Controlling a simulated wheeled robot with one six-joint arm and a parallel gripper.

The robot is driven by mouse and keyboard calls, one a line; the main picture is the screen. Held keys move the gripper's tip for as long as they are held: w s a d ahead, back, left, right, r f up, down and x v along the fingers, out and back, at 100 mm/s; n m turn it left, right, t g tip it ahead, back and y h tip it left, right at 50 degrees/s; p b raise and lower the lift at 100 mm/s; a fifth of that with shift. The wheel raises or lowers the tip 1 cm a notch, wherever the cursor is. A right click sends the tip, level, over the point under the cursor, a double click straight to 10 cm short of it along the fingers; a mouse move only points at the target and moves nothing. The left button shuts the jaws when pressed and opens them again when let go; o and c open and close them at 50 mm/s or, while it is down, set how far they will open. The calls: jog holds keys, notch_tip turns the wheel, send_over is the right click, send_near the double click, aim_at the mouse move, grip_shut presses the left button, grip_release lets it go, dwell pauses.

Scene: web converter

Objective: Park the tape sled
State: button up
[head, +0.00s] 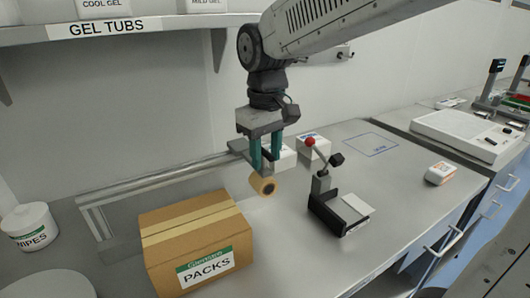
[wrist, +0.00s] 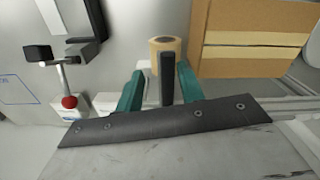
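The tape sled shows as a tan tape roll (head: 263,186) with a dark upright bar, at the right end of the metal rail behind the carton. In the wrist view the roll (wrist: 167,46) lies just beyond the dark bar (wrist: 167,80). My gripper (head: 266,165) is over the sled, its teal fingers pointing down. In the wrist view the fingers (wrist: 159,88) stand apart on either side of the bar, with a clear gap on the left and a narrow one on the right. The sled's base is mostly hidden by my gripper.
A taped carton marked PACKS (head: 195,240) stands in front of the rail (head: 160,178). A black lever device with a red knob (head: 325,190) stands to the right. White boxes (head: 313,148) sit behind it. A wipes tub (head: 30,227) is at far left. The right bench has bare room.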

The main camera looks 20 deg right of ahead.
jog(key=shift+a+r, duration=0.1)
jog(key=shift+a, duration=0.1)
jog(key=shift+r, duration=0.3)
notch_tip(320, 180, up, 7)
jog(key=shift+s+d, duration=0.1)
dwell(0.4)
jog(key=s+d+f+m, duration=0.1)
jog(key=s+d+f, duration=0.1)
jog(key=s, duration=0.4)
jog(key=s+d+f+m+t, duration=0.1)
jog(key=s+d+f, duration=0.2)
jog(key=s, duration=0.4)
jog(key=s+d+f+m, duration=0.2)
jog(key=s+d+f, duration=0.1)
jog(key=s+f, duration=0.2)
jog(key=shift+s+d, duration=0.2)
jog(key=shift+s, duration=0.7)
